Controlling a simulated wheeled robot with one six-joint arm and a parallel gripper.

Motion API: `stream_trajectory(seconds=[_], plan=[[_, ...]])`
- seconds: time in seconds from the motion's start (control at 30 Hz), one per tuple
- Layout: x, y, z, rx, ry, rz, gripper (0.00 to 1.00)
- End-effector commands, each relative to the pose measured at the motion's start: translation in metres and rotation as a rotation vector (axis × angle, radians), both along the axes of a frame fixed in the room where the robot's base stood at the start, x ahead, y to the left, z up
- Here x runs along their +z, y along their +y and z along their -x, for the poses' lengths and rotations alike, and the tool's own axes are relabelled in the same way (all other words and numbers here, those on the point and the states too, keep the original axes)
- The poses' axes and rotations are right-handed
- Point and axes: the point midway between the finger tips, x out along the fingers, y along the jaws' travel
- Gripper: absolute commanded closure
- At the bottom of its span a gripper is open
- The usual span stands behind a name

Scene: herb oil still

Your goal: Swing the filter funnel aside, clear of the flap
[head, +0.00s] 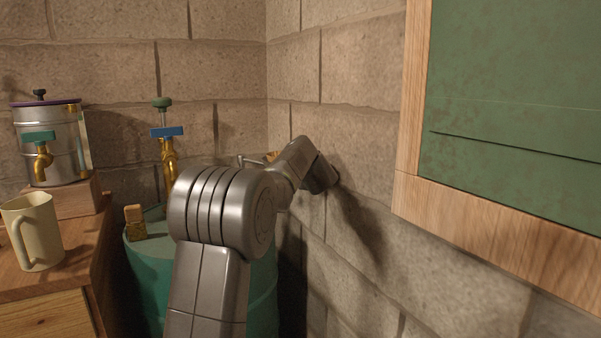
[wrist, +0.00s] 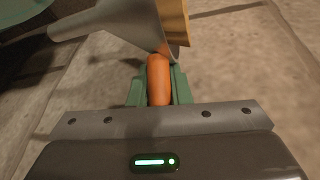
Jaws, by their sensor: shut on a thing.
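In the wrist view the filter funnel (wrist: 118,24) is a grey cone with its narrow spout pointing left. An orange handle (wrist: 158,72) reaches from its rim down towards me. My gripper (wrist: 159,88) is shut on this handle, one green finger on each side. In the head view my arm hides most of the gripper and funnel; only a small grey and orange bit shows beyond the elbow. I cannot make out the flap in either view.
A teal drum (head: 149,280) stands below my arm, with a brass tap (head: 169,155) above it. A wooden bench at left holds a cream mug (head: 36,232) and a metal canister (head: 50,150). A wood-framed green panel (head: 515,95) is at right. Block walls meet behind.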

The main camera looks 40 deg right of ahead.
Motion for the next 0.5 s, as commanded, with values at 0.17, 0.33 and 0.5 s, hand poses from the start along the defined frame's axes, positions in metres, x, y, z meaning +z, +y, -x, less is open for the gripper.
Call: stream_trajectory(seconds=[0.17, 0.33, 0.5], plan=[[0.0063, -0.0072, 0.0006, 0.001, -0.006, 0.014, 1.0], [0.0081, -0.008, 0.0009, 0.001, -0.008, 0.015, 1.0], [0.0093, -0.0083, 0.0015, -0.001, -0.009, 0.017, 1.0]])
